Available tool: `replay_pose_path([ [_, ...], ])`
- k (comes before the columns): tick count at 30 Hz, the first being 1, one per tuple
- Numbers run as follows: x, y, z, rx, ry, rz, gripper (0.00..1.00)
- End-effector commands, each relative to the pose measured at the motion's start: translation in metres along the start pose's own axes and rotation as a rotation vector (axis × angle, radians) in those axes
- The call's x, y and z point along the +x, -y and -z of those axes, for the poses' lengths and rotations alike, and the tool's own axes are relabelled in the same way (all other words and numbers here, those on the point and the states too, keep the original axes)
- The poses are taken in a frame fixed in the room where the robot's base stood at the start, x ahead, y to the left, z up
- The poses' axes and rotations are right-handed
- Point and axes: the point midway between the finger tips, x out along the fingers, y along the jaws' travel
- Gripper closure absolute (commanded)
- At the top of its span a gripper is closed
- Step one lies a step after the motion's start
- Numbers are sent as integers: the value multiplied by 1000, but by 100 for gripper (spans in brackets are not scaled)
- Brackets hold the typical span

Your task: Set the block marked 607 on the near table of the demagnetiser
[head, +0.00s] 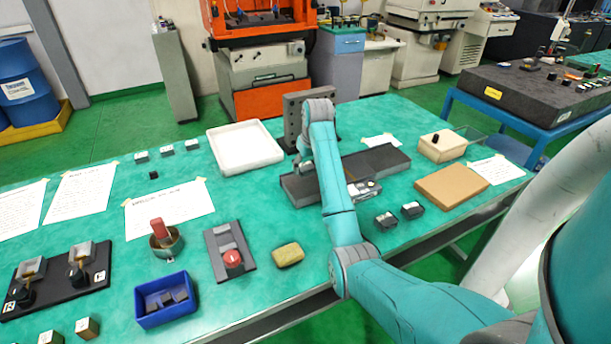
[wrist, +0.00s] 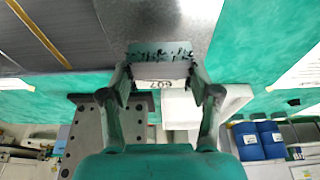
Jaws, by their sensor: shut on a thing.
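My gripper (wrist: 160,82) is shut on the block marked 607 (wrist: 160,70). The block is pale grey, its number reads upside down in the wrist view, and dark filings cling to its upper part. A bare grey metal surface (wrist: 160,20) lies just beyond the block; I cannot tell whether they touch. In the head view my gripper (head: 303,166) is over the left end of the long, low, dark grey demagnetiser (head: 375,162). The block is too small and covered to make out there. The demagnetiser's middle is partly hidden by my arm.
A dark angle plate with holes (head: 292,112) stands close behind my gripper. A white tray (head: 222,135) lies to the left. Small metal parts (head: 362,188), two dark-topped blocks (head: 412,211) and a brown board (head: 452,180) lie to the right.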

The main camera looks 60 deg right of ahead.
Motion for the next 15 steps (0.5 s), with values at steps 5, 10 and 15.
replay_pose_path([
  [5, 9, 0, -2, 0, -2, 0, 100],
  [10, 28, 0, -9, 0, 0, 0, 100],
  [15, 40, 0, -12, 0, -3, -1, 100],
])
